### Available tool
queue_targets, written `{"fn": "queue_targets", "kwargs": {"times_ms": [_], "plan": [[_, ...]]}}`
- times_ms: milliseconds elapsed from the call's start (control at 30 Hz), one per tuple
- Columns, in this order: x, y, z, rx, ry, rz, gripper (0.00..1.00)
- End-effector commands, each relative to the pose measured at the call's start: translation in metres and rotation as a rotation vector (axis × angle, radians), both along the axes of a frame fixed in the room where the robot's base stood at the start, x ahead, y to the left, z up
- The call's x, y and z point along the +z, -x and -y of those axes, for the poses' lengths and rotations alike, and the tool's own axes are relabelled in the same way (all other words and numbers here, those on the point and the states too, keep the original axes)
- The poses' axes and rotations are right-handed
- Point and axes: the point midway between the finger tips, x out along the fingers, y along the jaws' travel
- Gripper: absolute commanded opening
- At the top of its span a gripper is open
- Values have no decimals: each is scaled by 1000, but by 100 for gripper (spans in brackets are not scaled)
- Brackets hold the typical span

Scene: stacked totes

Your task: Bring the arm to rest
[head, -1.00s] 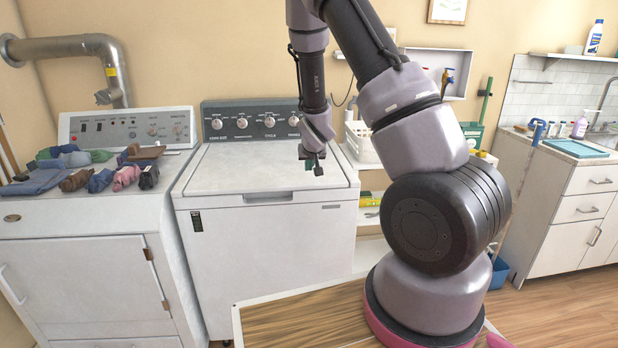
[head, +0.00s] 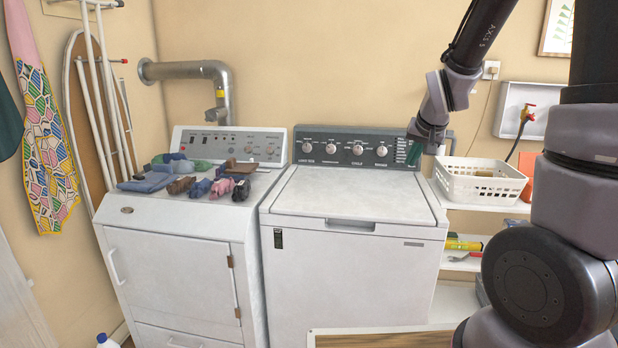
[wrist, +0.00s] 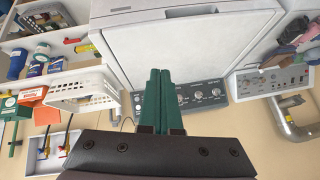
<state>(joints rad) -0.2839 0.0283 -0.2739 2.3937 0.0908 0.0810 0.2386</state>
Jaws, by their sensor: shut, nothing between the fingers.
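My gripper (wrist: 160,75) shows in the wrist view with its two green fingers pressed together and nothing between them. In the head view my gripper (head: 413,153) hangs in the air at the back right of the white washer (head: 345,192), in front of its dark control panel (head: 343,146). It looks clear of the washer lid. My arm comes down from the top right of the head view. The rest of its links fill the right edge.
A white basket (head: 480,184) sits on a shelf at the right, close to my gripper. An ironing board (head: 88,95) leans at the left wall.

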Motion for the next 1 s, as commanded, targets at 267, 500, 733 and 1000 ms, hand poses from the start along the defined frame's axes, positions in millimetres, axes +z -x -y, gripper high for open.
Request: {"fn": "queue_targets", "kwargs": {"times_ms": [267, 500, 733, 1000], "plan": [[91, 92, -8, 11, -119, -12, 0], [135, 178, -21, 37, -157, -23, 0], [145, 221, -30, 49, -162, -33, 0], [146, 225, -31, 50, -163, -38, 0]]}}
